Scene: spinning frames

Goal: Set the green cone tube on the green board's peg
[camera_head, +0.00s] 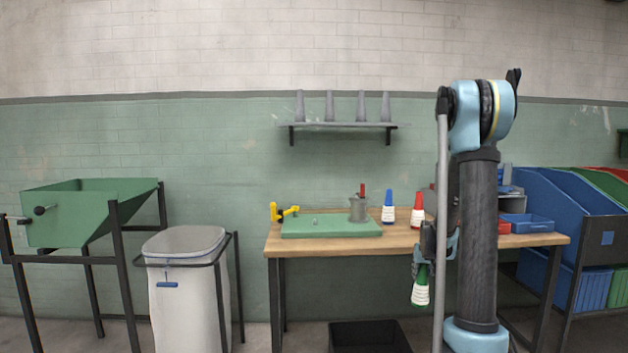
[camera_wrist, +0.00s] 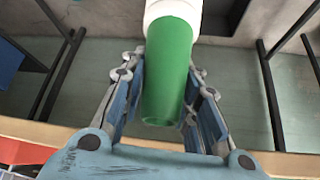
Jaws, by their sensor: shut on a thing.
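The green cone tube (camera_head: 420,290) has a green top and a white lower part with green bands. My gripper (camera_head: 424,262) is shut on its green top and holds it upright in front of the workbench, below the level of the bench top. In the wrist view the green cone tube (camera_wrist: 170,75) lies between the two fingers of my gripper (camera_wrist: 165,95). The green board (camera_head: 325,229) lies flat on the left part of the bench, with a small peg (camera_head: 315,221) standing on it.
A blue cone tube (camera_head: 388,208) and a red one (camera_head: 417,211) stand on the bench (camera_head: 450,240). A black bin (camera_head: 368,337) sits on the floor below.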

